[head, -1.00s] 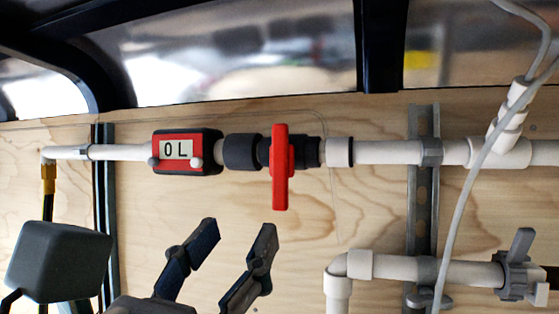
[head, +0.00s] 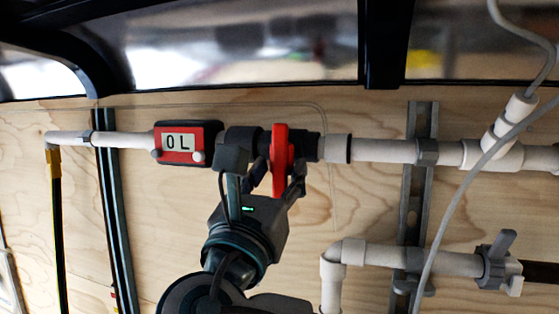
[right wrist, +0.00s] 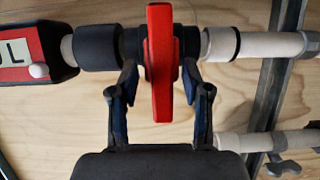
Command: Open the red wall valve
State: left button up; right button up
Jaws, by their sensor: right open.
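The red valve handle (head: 280,160) stands upright, crosswise to the white pipe on the wooden wall. It also shows large in the right wrist view (right wrist: 160,65). My right gripper (head: 276,172) is open at the lower part of the handle. In the right wrist view, its two fingers (right wrist: 158,85) stand one on each side of the handle, with a gap on both sides. My right wrist and arm hide part of the pipe and wall below the valve. My left gripper is not in view.
A red and black meter (head: 187,143) reading 0 L sits left of the valve. A lower white pipe (head: 400,257) with a grey valve (head: 499,264) runs at the right. A loose grey cable (head: 462,200) hangs before it. A metal rail (head: 416,200) stands behind the pipes.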

jog(key=shift+w+d+r, duration=0.1)
jog(key=shift+w+r, duration=0.1)
jog(key=shift+w, duration=0.15)
grip_shut()
jog(key=shift+d, duration=0.1)
